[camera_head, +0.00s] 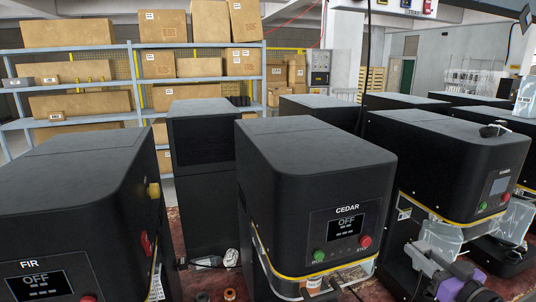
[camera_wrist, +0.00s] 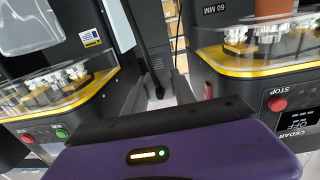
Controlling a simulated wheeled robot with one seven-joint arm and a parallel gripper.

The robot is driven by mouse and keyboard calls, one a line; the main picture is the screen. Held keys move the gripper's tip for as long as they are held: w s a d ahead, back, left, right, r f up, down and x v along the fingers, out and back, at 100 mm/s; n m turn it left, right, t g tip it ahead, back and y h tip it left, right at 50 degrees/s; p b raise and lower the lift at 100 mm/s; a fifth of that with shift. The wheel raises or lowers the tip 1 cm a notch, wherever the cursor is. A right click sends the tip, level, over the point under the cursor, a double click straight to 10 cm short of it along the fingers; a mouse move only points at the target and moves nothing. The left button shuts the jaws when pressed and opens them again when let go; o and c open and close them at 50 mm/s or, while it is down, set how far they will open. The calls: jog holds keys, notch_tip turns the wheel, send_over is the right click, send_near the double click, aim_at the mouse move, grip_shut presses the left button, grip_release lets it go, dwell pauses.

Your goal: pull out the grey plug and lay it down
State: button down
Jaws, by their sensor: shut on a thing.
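My gripper (camera_head: 418,252) reaches in from the lower right of the head view, into the gap between the CEDAR machine and the machine to its right. In the wrist view my gripper's purple housing and dark front bar fill the bottom and hide most of the jaws. A small grey piece, which I take for the grey plug (camera_wrist: 163,102), shows just beyond the bar, with a black cable or rod rising above it. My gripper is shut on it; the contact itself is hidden. I cannot tell whether the plug is seated in a socket.
The CEDAR machine (camera_head: 318,185) stands left of my gripper, another black machine (camera_head: 450,150) right of it. In the wrist view, clear covers with yellow edges flank the narrow gap. The FIR machine (camera_head: 75,190) is far left. Shelves of cartons (camera_head: 65,105) stand behind.

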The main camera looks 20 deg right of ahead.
jog(key=s+a+f+b, duration=0.1)
jog(key=s+a+f, duration=0.1)
jog(key=a+f, duration=1.45)
jog(key=s+a+f+y+b, duration=0.1)
jog(key=s+a+f, duration=0.1)
jog(key=a+f, duration=0.4)
jog(key=s+a+f+n, duration=0.1)
jog(key=a+f, duration=0.5)
jog(key=a, duration=0.6)
jog(key=shift+s+f+y+b, duration=0.35)
jog(key=shift+s+f+y, duration=0.05)
jog(key=shift+s, duration=0.3)
